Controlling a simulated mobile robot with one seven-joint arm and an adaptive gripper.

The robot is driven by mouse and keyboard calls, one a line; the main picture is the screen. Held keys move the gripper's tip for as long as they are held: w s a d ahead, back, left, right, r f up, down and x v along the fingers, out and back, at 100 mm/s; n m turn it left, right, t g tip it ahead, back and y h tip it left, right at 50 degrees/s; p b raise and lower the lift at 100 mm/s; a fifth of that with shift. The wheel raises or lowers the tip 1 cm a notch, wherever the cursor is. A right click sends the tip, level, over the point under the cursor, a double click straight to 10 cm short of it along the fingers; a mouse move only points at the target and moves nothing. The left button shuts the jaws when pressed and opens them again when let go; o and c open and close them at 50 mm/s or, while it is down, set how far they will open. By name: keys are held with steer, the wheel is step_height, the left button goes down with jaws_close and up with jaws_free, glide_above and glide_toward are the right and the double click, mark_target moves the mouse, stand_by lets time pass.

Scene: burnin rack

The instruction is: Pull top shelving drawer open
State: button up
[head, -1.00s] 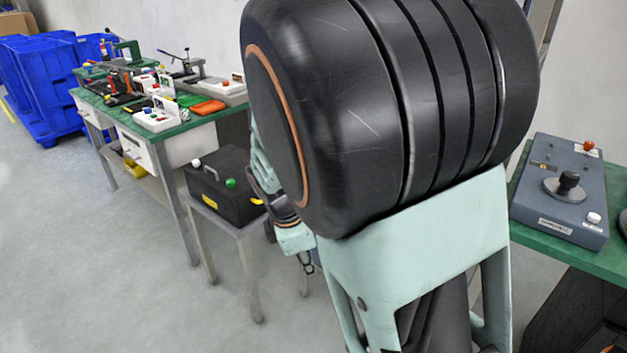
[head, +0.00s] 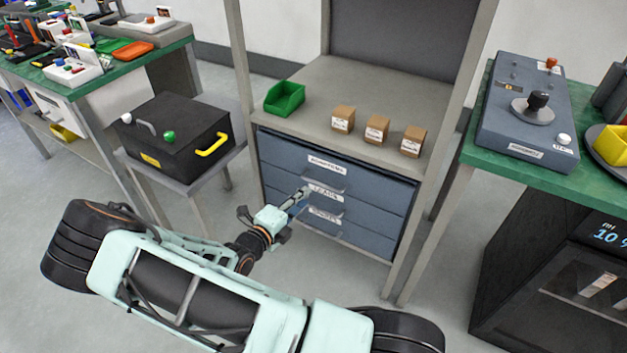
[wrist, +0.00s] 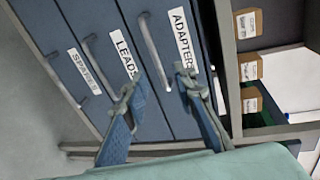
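The top shelving drawer, labelled ADAPTERS (head: 285,153), is blue-grey and looks shut in the head view. Its bar handle (wrist: 152,48) shows in the wrist view, along with its white label (wrist: 183,40). My gripper (head: 302,195) is in front of the drawers in the head view. In the wrist view my gripper (wrist: 157,88) is open, with one fingertip on each side of the lower end of the ADAPTERS handle. I cannot tell whether either finger touches it. The LEADS drawer (head: 277,186) and a third drawer (head: 280,213) sit below.
A green bin (head: 285,98) and three small boxes (head: 377,128) stand on the shelf above the drawers. A black case (head: 178,135) on a small table is to the left. A green bench (head: 475,150) with a control box (head: 525,105) is to the right.

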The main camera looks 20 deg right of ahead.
mark_target(318, 182)
steer(key=shift+n, duration=0.5)
steer(key=x, duration=0.3)
steer(key=b+x, duration=0.1)
steer(key=x, duration=0.3)
steer(key=f+b+x, duration=0.1)
steer(key=x, duration=0.3)
steer(key=shift+w+a, duration=0.25)
steer(key=shift+w, duration=0.15)
steer(key=shift+r, duration=0.1)
jaws_close()
